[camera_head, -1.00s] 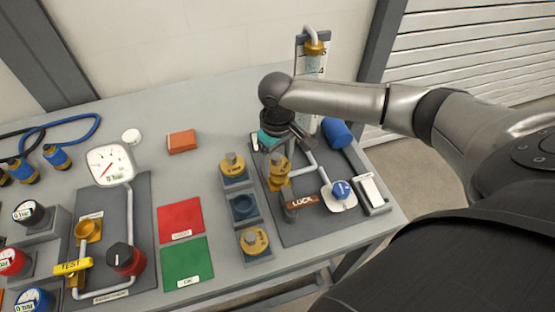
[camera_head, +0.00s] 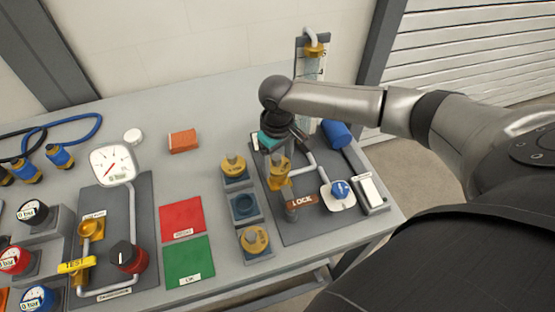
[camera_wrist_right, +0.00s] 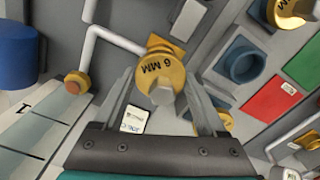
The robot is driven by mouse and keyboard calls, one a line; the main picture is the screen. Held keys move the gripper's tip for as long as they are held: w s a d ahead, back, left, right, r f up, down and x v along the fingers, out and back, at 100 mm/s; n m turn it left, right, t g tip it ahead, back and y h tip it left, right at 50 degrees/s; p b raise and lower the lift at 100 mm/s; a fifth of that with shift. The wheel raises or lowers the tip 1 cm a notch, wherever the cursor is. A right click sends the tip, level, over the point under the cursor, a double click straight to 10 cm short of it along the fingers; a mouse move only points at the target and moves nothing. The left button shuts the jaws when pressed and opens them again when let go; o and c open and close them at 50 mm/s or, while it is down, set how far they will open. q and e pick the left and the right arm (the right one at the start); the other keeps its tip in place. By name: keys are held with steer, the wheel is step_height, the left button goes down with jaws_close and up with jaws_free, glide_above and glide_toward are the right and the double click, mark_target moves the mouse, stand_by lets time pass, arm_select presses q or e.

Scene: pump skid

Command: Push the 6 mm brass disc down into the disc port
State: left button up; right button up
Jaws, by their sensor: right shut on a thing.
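The 6 mm brass disc (camera_wrist_right: 160,73) shows its "6 MM" face and grey knob between the two fingers of my right gripper (camera_wrist_right: 163,98) in the wrist view. My right gripper (camera_head: 277,152) is shut on it and points down over the pump skid in the head view. The disc (camera_head: 280,168) is at the top of the brass disc port (camera_head: 279,183). The port is mostly hidden by disc and fingers, so I cannot tell how deep the disc sits. My left gripper is not in view.
A rack with two other brass discs (camera_head: 233,166) (camera_head: 255,240) and an empty middle seat (camera_head: 243,205) stands left of the port. A brown LOCK tag (camera_head: 303,200), a blue-knobbed valve (camera_head: 341,190) and pipes are close by. Red (camera_head: 182,219) and green mats lie further left.

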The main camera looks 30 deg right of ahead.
steer(key=shift+f+b, duration=0.4)
steer(key=shift+f, duration=1.25)
steer(key=o, duration=1.5)
step_height(320, 180, up, 15)
steer(key=p, duration=0.2)
steer(key=shift+r+p, duration=0.15)
steer(key=shift+p, duration=0.15)
steer(key=shift+s, duration=0.1)
